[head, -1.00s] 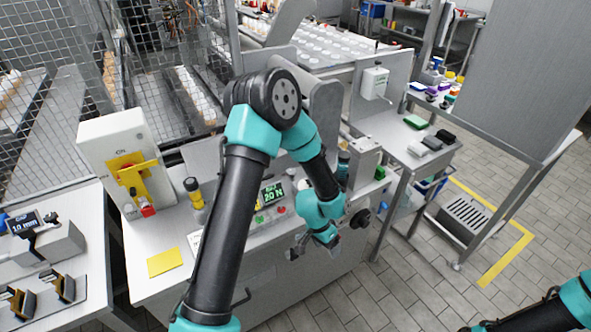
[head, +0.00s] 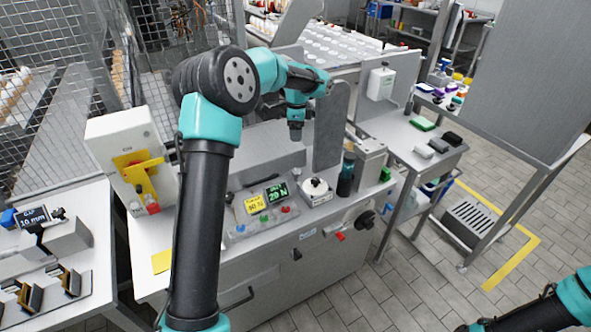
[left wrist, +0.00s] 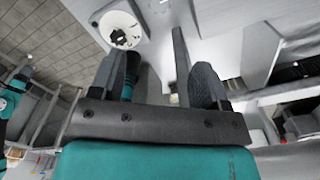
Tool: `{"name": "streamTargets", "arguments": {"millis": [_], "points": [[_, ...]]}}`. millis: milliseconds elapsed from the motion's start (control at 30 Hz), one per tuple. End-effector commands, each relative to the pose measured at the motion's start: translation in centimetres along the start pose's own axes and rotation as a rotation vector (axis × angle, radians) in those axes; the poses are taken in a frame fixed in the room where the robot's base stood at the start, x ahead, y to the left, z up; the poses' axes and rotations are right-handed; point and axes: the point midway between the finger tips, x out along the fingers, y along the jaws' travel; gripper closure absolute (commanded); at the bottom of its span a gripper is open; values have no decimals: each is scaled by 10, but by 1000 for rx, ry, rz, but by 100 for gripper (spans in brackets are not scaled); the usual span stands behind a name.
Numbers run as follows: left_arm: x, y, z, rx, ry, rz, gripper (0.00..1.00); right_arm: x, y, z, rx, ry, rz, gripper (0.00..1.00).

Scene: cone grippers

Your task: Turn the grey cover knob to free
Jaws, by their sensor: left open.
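My left gripper (head: 295,136) is open and empty, pointing down above the bench near the upright grey plates. Its two fingers (left wrist: 150,80) show apart in the left wrist view. I cannot tell for certain which part is the grey cover knob. A white round dial with a small dark knob (head: 314,186) sits on the bench, below and right of the gripper; it also shows in the left wrist view (left wrist: 119,31). A black rotary knob (head: 364,220) is on the cabinet front.
A dark bottle (head: 346,174) stands right of the dial. A button panel (head: 262,222) with yellow and green screens is left of it. A red handle (head: 340,236) is on the cabinet front.

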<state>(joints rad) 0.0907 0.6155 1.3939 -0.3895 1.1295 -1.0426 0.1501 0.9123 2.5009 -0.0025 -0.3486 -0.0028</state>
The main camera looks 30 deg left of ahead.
Motion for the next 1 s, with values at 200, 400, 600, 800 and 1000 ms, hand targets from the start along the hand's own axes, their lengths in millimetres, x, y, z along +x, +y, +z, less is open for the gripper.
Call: {"name": "streamTargets", "arguments": {"millis": [200, 400, 600, 800, 1000], "points": [[3, 0, 0, -1, 1, 2, 31, 0, 0, 0, 0, 0, 0, 57], [21, 0, 0, -2, 0, 4, 31, 0, 0, 0, 0, 0, 0, 57], [52, 1, -1, -1, 0, 3, 31, 0, 0, 0, 0, 0, 0, 57], [86, 1, 0, -2, 1, 4, 31, 0, 0, 0, 0, 0, 0, 57], [120, 1, -1, -1, 1, 4, 31, 0, 0, 0, 0, 0, 0, 57]]}}
